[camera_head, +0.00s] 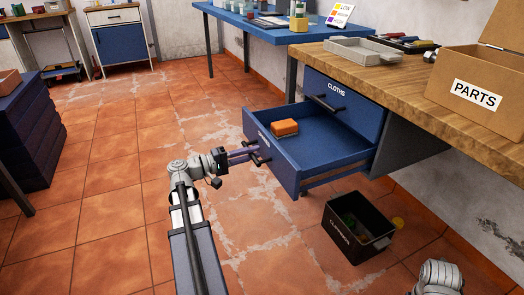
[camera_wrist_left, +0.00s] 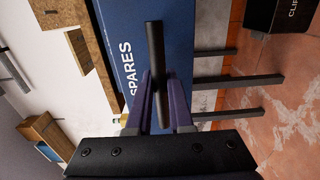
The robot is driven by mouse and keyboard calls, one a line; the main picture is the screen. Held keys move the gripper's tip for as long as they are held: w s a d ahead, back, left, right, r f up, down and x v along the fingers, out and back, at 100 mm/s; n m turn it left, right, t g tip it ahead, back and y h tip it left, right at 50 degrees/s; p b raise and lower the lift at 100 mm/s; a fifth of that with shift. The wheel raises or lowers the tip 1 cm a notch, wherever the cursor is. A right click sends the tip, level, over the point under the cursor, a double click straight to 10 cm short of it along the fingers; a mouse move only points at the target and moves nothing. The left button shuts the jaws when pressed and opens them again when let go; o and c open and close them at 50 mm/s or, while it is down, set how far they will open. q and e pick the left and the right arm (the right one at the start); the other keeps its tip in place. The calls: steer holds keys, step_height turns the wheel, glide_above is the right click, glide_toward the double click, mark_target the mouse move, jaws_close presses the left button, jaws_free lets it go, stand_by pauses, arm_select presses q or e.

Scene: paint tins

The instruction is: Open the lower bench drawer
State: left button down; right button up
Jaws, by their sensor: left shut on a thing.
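The lower bench drawer (camera_head: 283,170) is pulled well out below the shut upper drawer (camera_head: 348,112), which is labelled CLOTHS. The lower drawer's blue front, marked SPARES, fills the middle of the left wrist view (camera_wrist_left: 180,40). An orange block (camera_head: 285,127) lies inside the lower drawer. My left gripper (camera_head: 253,153) is shut on the black handle (camera_wrist_left: 154,50) of this drawer. Its purple fingers lie on both sides of the bar in the left wrist view. Only part of my right arm shows at the bottom right; its gripper is out of view.
A dark open crate (camera_head: 334,231) stands on the floor in front of the bench, right of the drawer. On the wooden bench top (camera_head: 415,85) are a grey tray (camera_head: 362,52) and a PARTS box (camera_head: 478,92). Tiled floor left of the drawer is clear.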

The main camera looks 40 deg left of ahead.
arm_select(q)
steer(key=shift+s+a, duration=0.15)
steer(key=shift+s, duration=0.25)
steer(key=c, duration=0.8)
jaws_free()
steer(key=v, duration=0.7)
steer(key=shift+s, duration=0.4)
steer(key=shift+a, duration=0.15)
